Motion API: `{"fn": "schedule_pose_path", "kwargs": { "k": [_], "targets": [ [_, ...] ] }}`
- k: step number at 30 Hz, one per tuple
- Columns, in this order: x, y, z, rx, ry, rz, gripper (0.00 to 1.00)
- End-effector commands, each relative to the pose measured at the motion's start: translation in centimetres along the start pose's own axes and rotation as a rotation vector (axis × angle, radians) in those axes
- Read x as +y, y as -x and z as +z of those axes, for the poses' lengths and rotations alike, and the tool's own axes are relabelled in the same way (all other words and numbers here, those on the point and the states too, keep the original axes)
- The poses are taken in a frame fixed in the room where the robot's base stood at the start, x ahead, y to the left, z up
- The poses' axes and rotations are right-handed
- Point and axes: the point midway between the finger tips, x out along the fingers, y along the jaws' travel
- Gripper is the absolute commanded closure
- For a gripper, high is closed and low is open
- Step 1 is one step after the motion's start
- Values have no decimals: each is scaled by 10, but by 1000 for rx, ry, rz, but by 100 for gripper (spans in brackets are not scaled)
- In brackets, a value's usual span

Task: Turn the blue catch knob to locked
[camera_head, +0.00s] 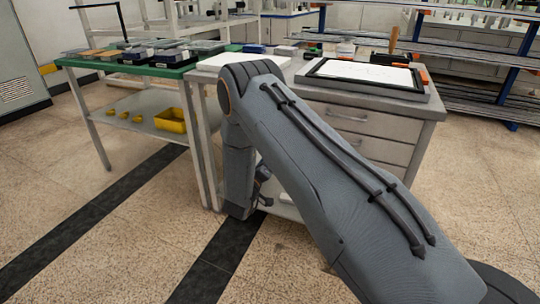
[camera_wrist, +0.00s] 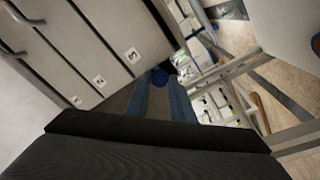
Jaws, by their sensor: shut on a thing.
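The blue catch knob (camera_wrist: 158,77) shows in the wrist view, a small dark blue round thing at the far end of my fingers. My gripper (camera_wrist: 161,84) has its two blue-grey fingers on either side of the knob and is shut on it. The knob's mark and turned position cannot be read. In the head view my gripper (camera_head: 263,187) shows only as a small dark part low beside the drawer cabinet, mostly hidden by my arm. The knob is hidden there.
The grey drawer cabinet (camera_head: 361,148) carries a framed white board (camera_head: 362,73); its numbered drawer fronts (camera_wrist: 88,50) fill the wrist view's upper left. A green-topped table (camera_head: 85,62) stands to the left, with a yellow bin (camera_head: 170,120) on its lower shelf. Floor in front is clear.

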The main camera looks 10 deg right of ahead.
Motion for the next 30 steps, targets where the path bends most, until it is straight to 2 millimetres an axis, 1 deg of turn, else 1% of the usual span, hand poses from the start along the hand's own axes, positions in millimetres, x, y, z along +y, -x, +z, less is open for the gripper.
{"fn": "schedule_pose_path", "kwargs": {
  "k": [5, 6, 8, 9, 17, 20, 23, 30],
  "targets": [
    [0, 0, 0, 0, 1, -1, 100],
    [0, 1, 0, 0, 1, -1, 77],
    [0, 0, 0, 0, 1, -1, 67],
    [0, 0, 0, 0, 0, -1, 60],
    [0, 0, 0, 0, -1, 0, 60],
    [0, 4, 0, 0, -1, -1, 60],
    [0, 15, -1, 1, -1, -2, 60],
    [0, 55, -1, 2, 1, -4, 60]
  ]
}}
